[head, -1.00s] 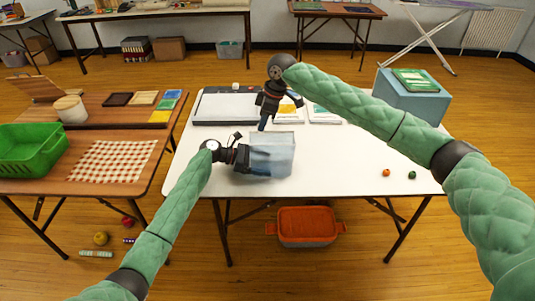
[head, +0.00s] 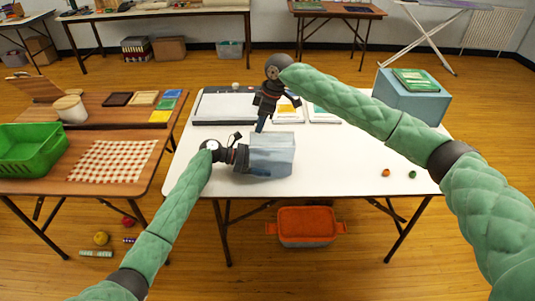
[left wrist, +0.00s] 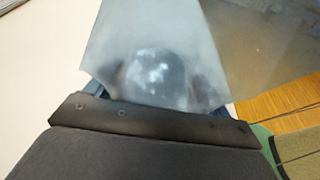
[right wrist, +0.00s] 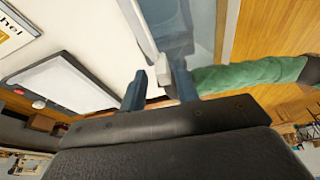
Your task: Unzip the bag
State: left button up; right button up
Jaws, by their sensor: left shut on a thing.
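The bag (head: 274,157) is a translucent grey-blue pouch near the table's front left edge. My left gripper (head: 247,157) is shut on its left side; in the left wrist view the cloudy bag (left wrist: 160,50) fills the space beyond the jaws, with a dark shape dimly visible inside. My right gripper (head: 260,126) points down just above the bag's top left. In the right wrist view its two fingers (right wrist: 158,85) stand apart, close to a pale strip along the bag's edge (right wrist: 140,30).
A grey-framed board (head: 222,108) and papers (head: 322,115) lie behind the bag. A blue box (head: 412,102) stands at the back right. Two small balls (head: 386,173) sit at the front right. The table's right middle is clear. An orange-rimmed bin (head: 307,226) stands below.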

jog(key=shift+r, duration=0.1)
jog(key=shift+r, duration=3.45)
pick_arm(q)
jog(key=o, duration=0.7)
jog(key=b+v, duration=0.1)
jog(key=v, duration=0.6)
jog(key=shift+a, duration=0.3)
pick_arm(e)
jog(key=shift+f, duration=0.75)
pick_arm(q)
jog(key=shift+a, duration=0.15)
